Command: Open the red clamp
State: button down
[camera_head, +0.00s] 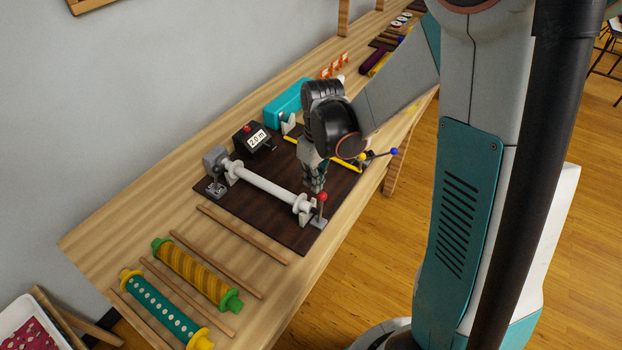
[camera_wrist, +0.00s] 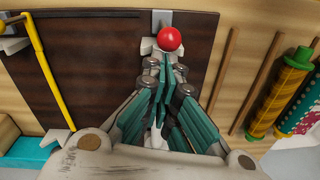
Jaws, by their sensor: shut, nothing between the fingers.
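The red clamp shows as a red ball knob (camera_head: 322,197) on a short upright lever over a grey metal base (camera_head: 318,221). It stands at the near right end of the white roller (camera_head: 265,184) on the dark board. In the wrist view the red knob (camera_wrist: 169,39) lies just beyond my fingertips. My gripper (camera_head: 314,188) is shut and empty, pointing down beside the knob, slightly behind it in the head view. In the wrist view its teal fingers (camera_wrist: 165,65) meet just below the knob. I cannot tell whether they touch it. The fingers hide part of the roller end.
A yellow bar (camera_head: 340,163) with a blue-knobbed lever (camera_head: 393,151) lies behind my gripper. A black meter box (camera_head: 252,138) sits on the board (camera_head: 225,196). Patterned rolls (camera_head: 197,273) and wooden strips (camera_head: 243,234) lie on the near table.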

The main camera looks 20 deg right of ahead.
jog(key=s+d+f+t+y+b, duration=0.2)
jog(key=s+d+t+y+b, duration=0.1)
jog(key=s+d, duration=0.4)
jog(key=shift+s+f+t+b, duration=0.2)
jog(key=shift+s+t+b, duration=0.5)
jog(key=shift+s+b, duration=0.45)
jog(key=w+p+v, duration=0.1)
jog(key=p+v, duration=0.7)
jog(key=v, duration=0.3)
jog(key=shift+r+p, duration=0.4)
jog(key=shift+r, duration=0.15)
jog(key=shift+w, duration=0.15)
